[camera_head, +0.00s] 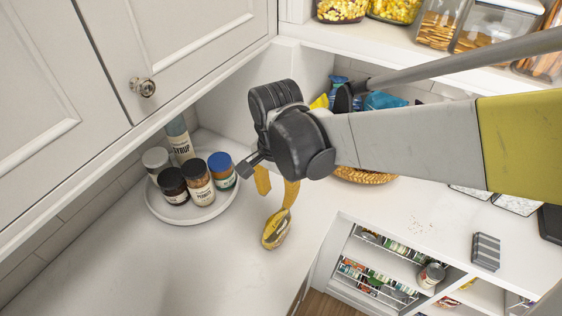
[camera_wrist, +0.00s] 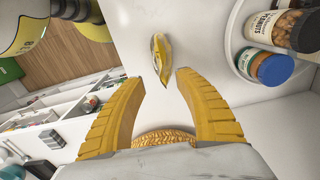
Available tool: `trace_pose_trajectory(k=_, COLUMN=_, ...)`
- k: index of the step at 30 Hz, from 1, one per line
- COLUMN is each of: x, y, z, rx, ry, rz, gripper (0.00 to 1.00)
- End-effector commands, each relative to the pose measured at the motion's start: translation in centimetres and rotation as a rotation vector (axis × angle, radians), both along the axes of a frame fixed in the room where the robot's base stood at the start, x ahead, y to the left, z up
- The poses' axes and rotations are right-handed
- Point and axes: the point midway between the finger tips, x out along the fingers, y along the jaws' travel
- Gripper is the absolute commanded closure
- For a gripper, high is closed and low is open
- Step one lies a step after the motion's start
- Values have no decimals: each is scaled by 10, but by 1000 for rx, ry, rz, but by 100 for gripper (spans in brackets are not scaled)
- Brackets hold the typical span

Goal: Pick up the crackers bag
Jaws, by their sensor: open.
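A small yellow packet (camera_head: 275,231), which looks like the crackers bag, lies on the white counter. It also shows in the wrist view (camera_wrist: 160,58), just beyond the fingertips and between their lines. My gripper (camera_head: 274,202) has yellow fingers spread apart and pointing down toward the packet. In the wrist view my gripper (camera_wrist: 159,78) is open with nothing between its fingers. The packet's print is too small to read, and I cannot tell the exact height of the fingertips above it.
A round white tray (camera_head: 160,213) with several jars stands left of my gripper. A woven basket (camera_head: 365,177) is partly hidden behind my arm, with blue bags (camera_head: 384,101) in the corner behind. Cabinets (camera_head: 190,50) overhang the left side. The front left counter is clear.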

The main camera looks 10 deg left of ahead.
Motion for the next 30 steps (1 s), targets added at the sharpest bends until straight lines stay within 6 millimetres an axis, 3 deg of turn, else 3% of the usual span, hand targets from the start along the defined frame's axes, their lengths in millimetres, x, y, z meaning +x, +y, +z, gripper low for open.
trace_pose_trajectory(k=9, x=0, y=6, z=-47, rx=-7, ry=10, rz=-12, gripper=60)
trace_pose_trajectory(k=16, x=2, y=5, z=-67, rx=-6, ry=10, rz=-12, gripper=60)
trace_pose_trajectory(k=22, x=7, y=5, z=-99, rx=-6, ry=10, rz=-11, gripper=60)
trace_pose_trajectory(k=30, x=6, y=5, z=-110, rx=-7, ry=9, rz=-11, gripper=60)
